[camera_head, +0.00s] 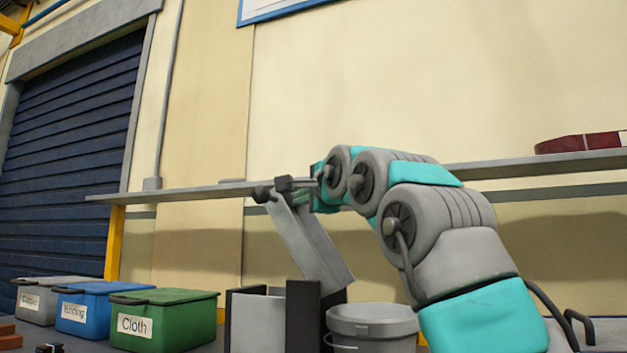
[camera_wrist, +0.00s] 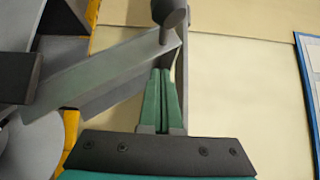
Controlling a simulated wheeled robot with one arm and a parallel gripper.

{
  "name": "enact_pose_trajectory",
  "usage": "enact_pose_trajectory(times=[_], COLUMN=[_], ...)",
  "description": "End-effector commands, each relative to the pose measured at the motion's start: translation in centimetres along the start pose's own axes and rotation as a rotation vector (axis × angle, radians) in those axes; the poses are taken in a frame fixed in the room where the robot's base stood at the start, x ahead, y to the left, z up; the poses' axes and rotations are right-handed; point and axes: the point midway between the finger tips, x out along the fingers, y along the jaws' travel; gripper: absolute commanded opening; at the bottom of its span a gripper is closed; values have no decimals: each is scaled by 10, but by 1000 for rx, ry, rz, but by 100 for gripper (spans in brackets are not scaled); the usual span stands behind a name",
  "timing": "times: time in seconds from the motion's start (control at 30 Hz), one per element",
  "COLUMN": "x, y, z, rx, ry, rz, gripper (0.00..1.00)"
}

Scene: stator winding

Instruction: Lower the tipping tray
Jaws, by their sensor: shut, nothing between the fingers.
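The tipping tray (camera_head: 312,245) is a grey tray standing steeply tilted above a dark-sided stand (camera_head: 303,315). A dark knob (camera_head: 263,194) sits at its raised upper end. In the wrist view the tray (camera_wrist: 100,78) slants across the left, with the round dark knob (camera_wrist: 170,14) at its upper end. My gripper (camera_wrist: 161,72) has its green fingers shut together and empty, with the tips close beside the tray's raised end and below the knob. I cannot tell whether they touch. In the head view my gripper (camera_head: 303,197) is partly hidden at the tray's top.
A grey bucket (camera_head: 372,322) stands just right of the stand. Green (camera_head: 165,318), blue (camera_head: 95,305) and grey (camera_head: 45,298) labelled bins stand at the left. A wall shelf (camera_head: 180,193) runs behind the tray. A red object (camera_head: 580,143) lies on the shelf at the right.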

Motion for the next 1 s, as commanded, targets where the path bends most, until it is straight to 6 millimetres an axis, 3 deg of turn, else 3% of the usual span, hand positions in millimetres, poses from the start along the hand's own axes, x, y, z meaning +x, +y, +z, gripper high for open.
enact_pose_trajectory(times=[0.03,0.23,1.0], x=[4,18,22], y=[-3,-2,-1], z=[10,23,35], rx=[-2,-2,-44], ry=[-5,-2,1], rz=[-2,-3,37], gripper=[0,0,0])
